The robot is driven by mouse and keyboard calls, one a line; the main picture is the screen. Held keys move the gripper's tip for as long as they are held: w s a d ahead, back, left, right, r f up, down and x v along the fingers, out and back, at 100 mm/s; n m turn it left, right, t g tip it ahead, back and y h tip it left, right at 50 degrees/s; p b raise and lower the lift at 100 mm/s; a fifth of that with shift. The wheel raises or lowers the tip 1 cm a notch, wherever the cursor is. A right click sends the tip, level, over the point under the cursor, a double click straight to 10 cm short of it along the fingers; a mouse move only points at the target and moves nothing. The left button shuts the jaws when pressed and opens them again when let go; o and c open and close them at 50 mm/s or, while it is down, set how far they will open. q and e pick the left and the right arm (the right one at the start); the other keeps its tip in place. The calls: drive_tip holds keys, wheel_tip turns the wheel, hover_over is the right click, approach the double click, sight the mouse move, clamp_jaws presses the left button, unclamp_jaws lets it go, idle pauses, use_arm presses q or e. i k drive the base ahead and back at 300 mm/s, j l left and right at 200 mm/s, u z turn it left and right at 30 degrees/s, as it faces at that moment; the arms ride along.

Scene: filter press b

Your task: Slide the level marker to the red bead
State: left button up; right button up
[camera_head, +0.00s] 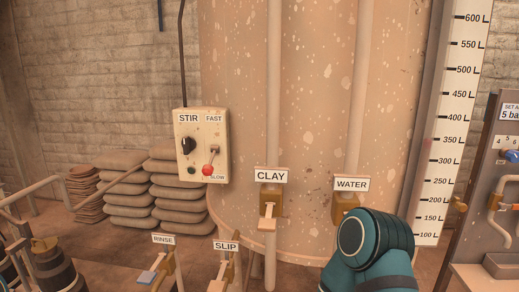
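The tall white level scale (436,190) stands at the right, beside the big speckled tank, with litre marks from 100 at the bottom up to 600. A small brass-coloured piece (459,206), which looks like the level marker, sits at the scale's right edge, between the 150 and 200 marks. A faint reddish spot (427,141) shows at the scale's left edge near the 350 mark; I cannot tell surely that it is the red bead. A teal link of my arm is at the bottom, left of the scale's foot. Neither gripper shows.
The tank (315,110) fills the middle. The STIR box (201,146) has a red-knobbed lever. CLAY (270,202) and WATER (345,202) valves are on pipes before the tank. A panel (505,175) with a blue knob stands right of the scale. Sacks (128,192) are stacked at left.

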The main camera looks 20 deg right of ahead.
sight(462, 207)
drive_tip(key=j+z, duration=0.2)
drive_tip(key=z, duration=0.35)
drive_tip(key=l+z, duration=0.2)
drive_tip(key=z, duration=0.9)
